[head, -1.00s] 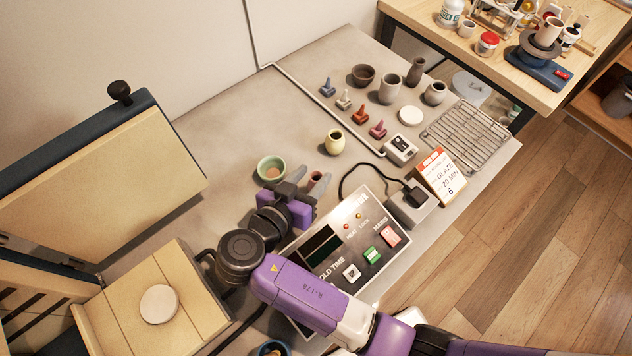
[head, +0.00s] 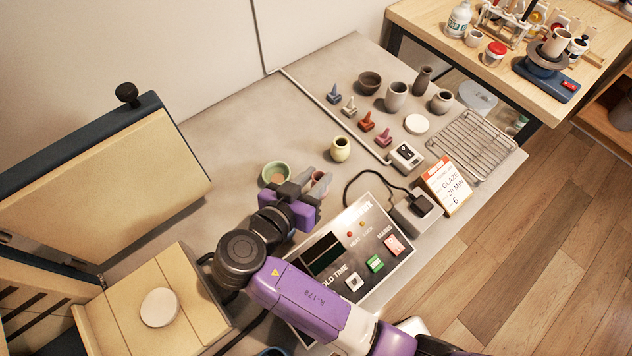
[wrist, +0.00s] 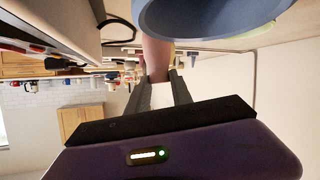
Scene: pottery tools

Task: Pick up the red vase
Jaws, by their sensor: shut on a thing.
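The red vase (head: 317,176) is a small reddish-brown vessel, mostly hidden by my gripper in the head view. My gripper (head: 319,183) is over the grey table and its grey fingers are shut on the vase. In the wrist view the vase (wrist: 156,58) stands between the two fingertips (wrist: 159,84), its top cut off by a large blue-grey rounded thing in front. I cannot tell whether the vase is touching the table.
A green bowl (head: 276,174) is close to the left of my gripper, and a cream vase (head: 340,149) is just beyond. The control box (head: 350,250) lies to the right, below the arm. Several small pots and coloured cones stand further back by a wire rack (head: 471,146).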

